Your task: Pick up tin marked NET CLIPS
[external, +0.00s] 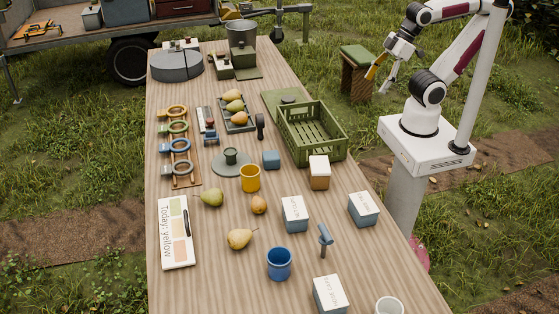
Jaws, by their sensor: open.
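Several box-shaped tins with white lettered lids stand on the wooden table. A blue-grey tin (295,218) is near the middle, and another blue-grey tin (363,214) is by the right edge. A third tin (330,297) is at the front, partly cut off by the picture's edge. A brown tin with a white lid (320,179) stands just in front of the green crate. The lid lettering is too small to tell which reads NET CLIPS. My gripper (377,81) is open and empty, raised beyond the table's right edge, apart from all the tins.
The green crate (327,153) stands at the right edge. A blue mug (279,264), a yellow mug (250,180), a blue-handled tool (325,238) and loose pears (242,238) are near the tins. A white cup (389,306) is at the front. A sign (174,256) lies left.

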